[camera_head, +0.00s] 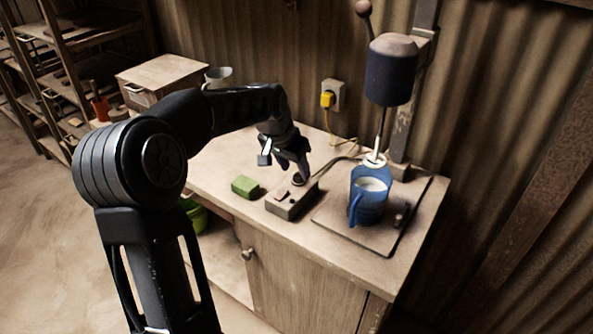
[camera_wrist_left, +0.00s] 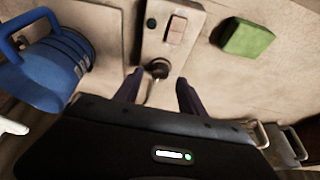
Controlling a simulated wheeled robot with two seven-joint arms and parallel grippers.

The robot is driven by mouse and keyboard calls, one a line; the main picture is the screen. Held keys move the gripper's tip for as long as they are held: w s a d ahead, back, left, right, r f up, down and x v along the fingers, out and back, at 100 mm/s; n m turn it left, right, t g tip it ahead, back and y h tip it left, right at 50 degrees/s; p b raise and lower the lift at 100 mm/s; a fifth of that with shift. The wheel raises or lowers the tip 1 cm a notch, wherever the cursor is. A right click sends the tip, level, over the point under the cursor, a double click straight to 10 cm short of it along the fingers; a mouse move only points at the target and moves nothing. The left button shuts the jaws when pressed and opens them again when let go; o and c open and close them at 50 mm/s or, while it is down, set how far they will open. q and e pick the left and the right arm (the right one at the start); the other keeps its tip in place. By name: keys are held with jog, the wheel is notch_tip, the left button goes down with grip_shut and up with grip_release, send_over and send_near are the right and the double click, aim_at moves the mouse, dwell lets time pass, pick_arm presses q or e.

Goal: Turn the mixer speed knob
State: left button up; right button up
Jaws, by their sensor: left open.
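The control box (camera_head: 285,208) is a small pale box on the bench, with a cable running from it toward the mixer. On its top are a dark round speed knob (camera_wrist_left: 157,68) and a reddish rocker switch (camera_wrist_left: 176,29). My left gripper (camera_head: 296,172) points down over the knob end of the box. In the left wrist view its two open fingers (camera_wrist_left: 159,84) lie either side of the knob, with the tips close to it; I cannot tell whether they touch it. The mixer's dark motor head (camera_head: 390,78) hangs over a blue jug (camera_head: 370,203) holding pale liquid. My right gripper is not in view.
A green sponge-like block (camera_head: 245,187) lies left of the control box. The jug stands on a base plate (camera_head: 385,238) to the right. A yellow plug (camera_head: 327,99) sits in the wall socket. A wooden box (camera_head: 163,78) and a pale cup (camera_head: 219,76) stand at the back left.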

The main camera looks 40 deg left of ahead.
aim_at(298, 178)
pick_arm(q)
jog(key=shift+x, duration=1.3)
grip_shut()
